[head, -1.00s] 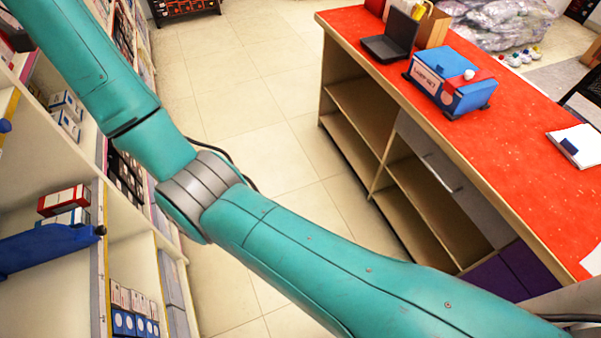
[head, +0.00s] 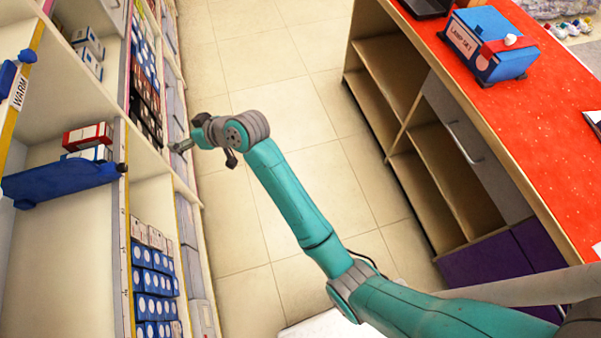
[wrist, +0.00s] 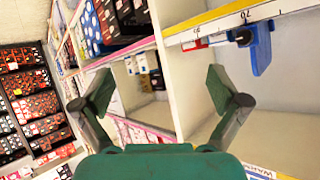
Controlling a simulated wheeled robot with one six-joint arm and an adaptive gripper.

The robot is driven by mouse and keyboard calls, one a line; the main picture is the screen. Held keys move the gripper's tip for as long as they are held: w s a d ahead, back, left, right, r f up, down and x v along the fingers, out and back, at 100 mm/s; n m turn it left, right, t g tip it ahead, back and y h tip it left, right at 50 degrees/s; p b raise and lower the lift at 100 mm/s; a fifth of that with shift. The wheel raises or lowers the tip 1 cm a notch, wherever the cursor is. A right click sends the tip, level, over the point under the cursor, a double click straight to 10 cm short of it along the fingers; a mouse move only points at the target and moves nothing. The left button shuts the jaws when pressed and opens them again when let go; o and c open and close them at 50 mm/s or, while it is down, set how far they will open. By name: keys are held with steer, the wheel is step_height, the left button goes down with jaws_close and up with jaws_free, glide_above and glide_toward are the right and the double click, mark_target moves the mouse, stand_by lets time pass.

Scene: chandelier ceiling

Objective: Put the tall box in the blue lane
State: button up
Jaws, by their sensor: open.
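My gripper (head: 182,147) is at the end of my teal arm, beside the left shelf front. In the wrist view my gripper (wrist: 160,92) is open, its two fingers wide apart with nothing between them. A red-and-white box (head: 88,136) lies in a shelf bay, with a white-and-blue box (head: 90,154) below it. A long blue piece (head: 62,184) with a dark knob runs in front of them; the blue piece also shows in the wrist view (wrist: 262,48). I cannot tell which box is the tall box, or which part is the blue lane.
The shelving holds several blue-and-white boxes (head: 153,285) in a lower bay and a "WARM" label (head: 19,92). At right stands a red-topped counter (head: 545,125) with a blue "LAMP SET" case (head: 488,45). The tiled floor (head: 275,75) between them is clear.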

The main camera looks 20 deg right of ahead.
steer(key=s+d+f+m+t+h, duration=0.3)
steer(key=s+d+f, duration=0.8)
steer(key=s+d+f+m+t+h, duration=0.1)
steer(key=s+d, duration=0.4)
steer(key=s, duration=0.2)
steer(key=s+d+f+m+h, duration=0.1)
steer(key=s+d+f, duration=0.1)
steer(key=s+d, duration=0.35)
steer(key=s+d+r+t+h, duration=0.1)
steer(key=s+d+r, duration=0.1)
steer(key=s+r, duration=0.3)
steer(key=s+d+r+m+h, duration=0.1)
steer(key=s+r, duration=0.4)
steer(key=s, duration=0.8)
steer(key=s+d+r+m+t+h, duration=0.1)
steer(key=s+d+r, duration=0.2)
steer(key=s+r, duration=0.2)
steer(key=s, duration=0.3)
steer(key=shift+s+d+t+h, duration=0.2)
steer(key=shift+s+t+h, duration=0.1)
steer(key=shift+s+h, duration=0.1)
